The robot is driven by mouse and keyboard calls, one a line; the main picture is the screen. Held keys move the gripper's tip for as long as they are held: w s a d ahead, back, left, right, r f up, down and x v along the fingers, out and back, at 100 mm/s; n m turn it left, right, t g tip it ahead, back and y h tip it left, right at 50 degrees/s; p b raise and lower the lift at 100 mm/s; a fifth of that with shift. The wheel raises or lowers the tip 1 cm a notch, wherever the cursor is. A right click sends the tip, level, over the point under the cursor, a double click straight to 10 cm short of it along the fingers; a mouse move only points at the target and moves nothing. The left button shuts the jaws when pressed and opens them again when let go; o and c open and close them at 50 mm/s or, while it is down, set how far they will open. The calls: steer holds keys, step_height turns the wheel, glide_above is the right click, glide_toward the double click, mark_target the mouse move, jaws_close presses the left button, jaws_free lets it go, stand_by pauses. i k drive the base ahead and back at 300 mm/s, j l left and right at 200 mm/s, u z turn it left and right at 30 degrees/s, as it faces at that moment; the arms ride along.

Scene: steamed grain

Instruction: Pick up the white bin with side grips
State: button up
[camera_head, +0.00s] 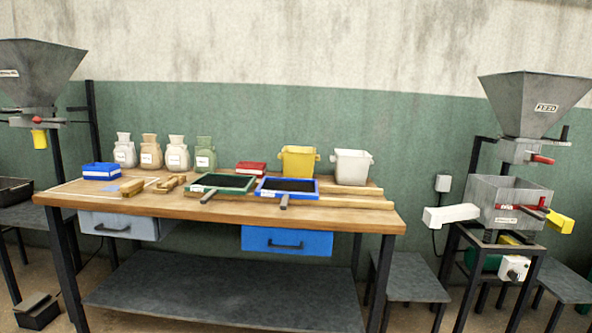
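The white bin with side grips (352,168) stands upright at the back right of the wooden workbench (345,220). It tapers downward, and small grips stick out near its rim. A yellow bin (298,161) of similar shape stands just left of it, with a narrow gap between them. The inside of the white bin cannot be seen from here. My gripper is not in view.
Blue-rimmed (311,196) and green-rimmed (207,190) trays lie in front of the bins, handles toward me. A red box (251,168) and several sacks (178,155) stand further left. A hopper machine (532,105) stands at the right.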

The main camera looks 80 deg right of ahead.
mark_target(352, 166)
steer(key=z, duration=2.75)
steer(key=i+j, duration=0.15)
steer(key=i, duration=0.35)
steer(key=i+j, duration=0.2)
steer(key=i, duration=0.3)
steer(key=i+j, duration=0.15)
steer(key=i, duration=0.3)
steer(key=i+j, duration=0.15)
steer(key=i, duration=0.35)
steer(key=i+j, duration=0.15)
steer(key=i, duration=0.35)
